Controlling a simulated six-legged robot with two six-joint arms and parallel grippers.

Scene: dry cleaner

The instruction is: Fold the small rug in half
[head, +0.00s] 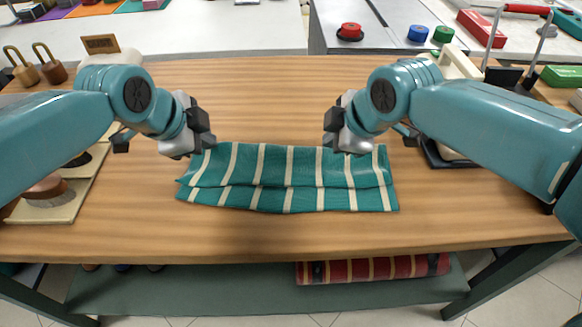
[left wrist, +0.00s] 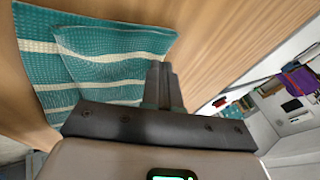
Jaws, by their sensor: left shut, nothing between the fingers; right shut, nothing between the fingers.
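The small rug (head: 290,183) is teal with cream stripes and lies on the wooden table in front of me. It is doubled over, with the upper layer's near edge a little short of the lower layer's near edge, which shows as a strip. My left gripper (head: 207,140) is shut and empty above the rug's far left corner. In the left wrist view the two rug layers (left wrist: 110,55) show beside my shut left fingers (left wrist: 165,85). My right gripper (head: 335,125) is shut and empty above the rug's far edge, right of the middle. Whether either gripper touches the cloth is unclear.
The wooden table (head: 300,235) is clear in front of the rug. A brush (head: 48,190) on a pale board stands at the left. A dark-based item (head: 445,155) is at the right, partly behind my arm. A rolled red striped rug (head: 375,268) lies on the lower shelf.

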